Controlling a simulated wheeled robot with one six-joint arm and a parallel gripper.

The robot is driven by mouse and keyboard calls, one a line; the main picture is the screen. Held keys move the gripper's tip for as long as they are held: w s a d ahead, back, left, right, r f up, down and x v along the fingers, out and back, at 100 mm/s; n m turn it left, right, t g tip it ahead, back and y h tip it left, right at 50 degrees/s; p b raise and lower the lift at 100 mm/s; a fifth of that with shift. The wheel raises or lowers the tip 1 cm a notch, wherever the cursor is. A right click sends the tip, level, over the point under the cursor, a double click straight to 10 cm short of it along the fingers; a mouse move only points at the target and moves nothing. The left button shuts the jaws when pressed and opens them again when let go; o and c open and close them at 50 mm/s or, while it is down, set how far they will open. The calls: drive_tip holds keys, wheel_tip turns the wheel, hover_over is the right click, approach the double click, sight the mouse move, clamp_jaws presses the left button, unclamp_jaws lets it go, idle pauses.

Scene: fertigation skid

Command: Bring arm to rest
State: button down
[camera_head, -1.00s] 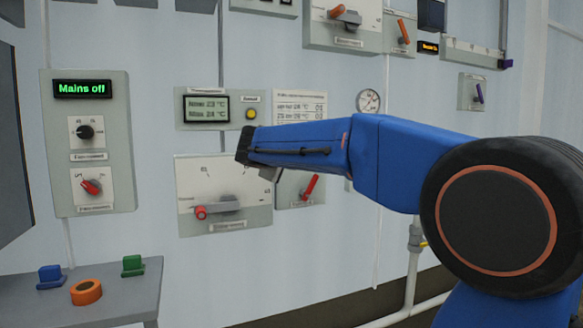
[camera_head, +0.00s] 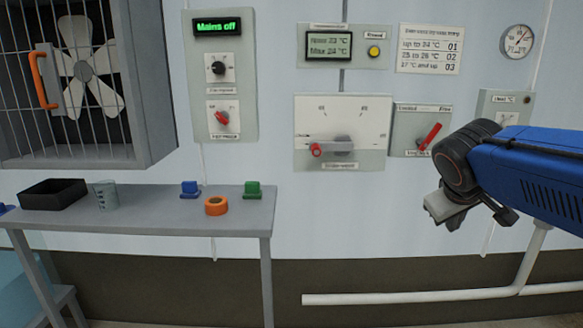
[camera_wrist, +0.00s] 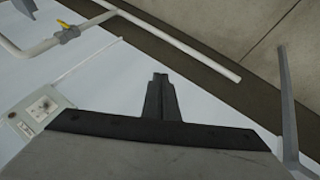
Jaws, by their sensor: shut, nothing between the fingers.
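My blue arm (camera_head: 530,170) reaches in from the right edge of the head view. Its dark wrist ends in my gripper (camera_head: 500,215), which hangs in front of the wall, right of and below the dial panel (camera_head: 375,145). In the wrist view my gripper (camera_wrist: 161,80) shows as dark fingers closed together, with nothing between them. It appears clear of the wall and panels. The exact gap to the wall cannot be told.
A caged fan (camera_head: 90,70) is above. A white pipe (camera_head: 420,297) runs low along the wall.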

drive_tip(key=s+a+f+m+y, duration=0.1)
drive_tip(key=s+a+f+y, duration=0.1)
drive_tip(key=s+f, duration=0.5)
drive_tip(key=s+a+f+m+g+y, duration=0.1)
drive_tip(key=s+a+f, duration=0.4)
drive_tip(key=s, duration=0.5)
wheel_tip(320, 180, down, 3)
drive_tip(key=shift+r+y, duration=0.1)
drive_tip(key=shift+y, duration=0.6)
